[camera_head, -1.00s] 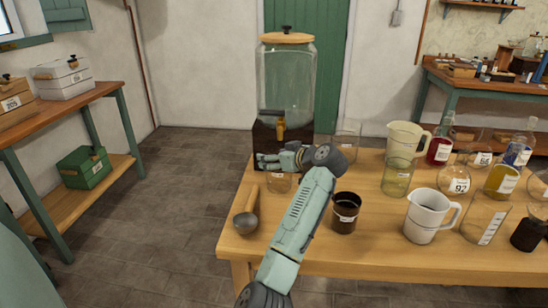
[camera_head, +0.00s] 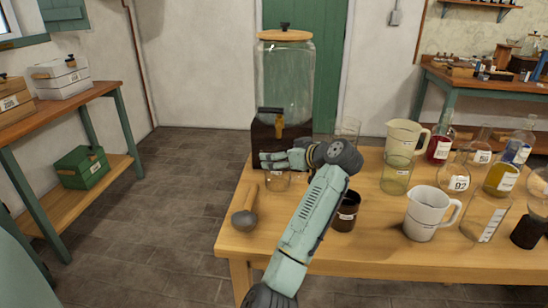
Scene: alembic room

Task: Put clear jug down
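A small clear glass vessel (camera_head: 277,181), which looks like the clear jug, is at the left part of the wooden table (camera_head: 300,230). It is in front of the big dispenser. My gripper (camera_head: 275,160) is right above it, and the fingers overlap its upper part. I cannot tell whether the fingers are closed on it, or whether its base touches the table. Its rim and any handle are hidden behind my gripper.
A large glass dispenser (camera_head: 286,85) with a tap stands behind my gripper. A wooden-handled scoop (camera_head: 246,215) lies front left. A dark brown jar (camera_head: 346,212) is right of my wrist. A white jug (camera_head: 425,215), cream jug (camera_head: 403,138) and several bottles crowd the right.

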